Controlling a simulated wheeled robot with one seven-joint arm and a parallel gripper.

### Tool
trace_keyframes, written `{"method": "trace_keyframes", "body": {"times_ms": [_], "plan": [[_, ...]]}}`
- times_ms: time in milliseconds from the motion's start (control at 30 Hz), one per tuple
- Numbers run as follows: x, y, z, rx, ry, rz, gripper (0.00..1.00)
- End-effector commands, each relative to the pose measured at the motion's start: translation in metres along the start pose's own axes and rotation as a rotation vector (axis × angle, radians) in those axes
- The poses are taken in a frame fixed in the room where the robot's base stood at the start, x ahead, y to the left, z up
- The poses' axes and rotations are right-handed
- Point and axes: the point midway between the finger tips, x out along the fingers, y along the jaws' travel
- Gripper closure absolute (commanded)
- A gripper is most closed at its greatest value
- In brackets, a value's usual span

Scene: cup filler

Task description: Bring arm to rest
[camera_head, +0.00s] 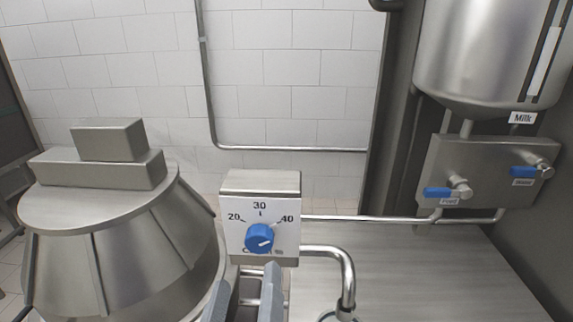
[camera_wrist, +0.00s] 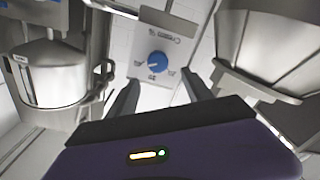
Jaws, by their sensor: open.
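My gripper (camera_head: 246,296) is at the bottom middle of the head view, with its two grey fingers apart and nothing seen between them. In the wrist view my gripper (camera_wrist: 159,95) also shows open, its fingers pointing toward a dial box. The box (camera_head: 260,185) carries a white plate marked 20, 30 and 40. A blue knob (camera_head: 259,238) sits on it, and its white line points toward the upper right. The knob (camera_wrist: 158,65) is ahead of my fingertips in the wrist view. The fingers look apart from it.
A large metal cone-shaped machine (camera_head: 115,240) stands at the left. A tank labelled Milk (camera_head: 490,50) hangs at the upper right, above a panel with two blue valve handles (camera_head: 437,192). A bent pipe (camera_head: 345,275) rises right of the box. The metal counter (camera_head: 430,275) is clear.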

Motion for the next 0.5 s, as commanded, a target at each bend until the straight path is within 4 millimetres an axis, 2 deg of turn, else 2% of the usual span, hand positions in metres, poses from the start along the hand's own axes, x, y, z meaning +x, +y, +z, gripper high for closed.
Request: {"method": "trace_keyframes", "body": {"times_ms": [167, 233, 367, 500], "plan": [[-0.003, -0.018, -0.036, 0.028, 0.151, -0.088, 0.41], [-0.007, -0.029, -0.042, 0.042, 0.208, -0.143, 0.41], [-0.014, -0.042, -0.031, 0.076, 0.274, -0.238, 0.41], [-0.024, -0.047, -0.003, 0.128, 0.302, -0.316, 0.41]]}}
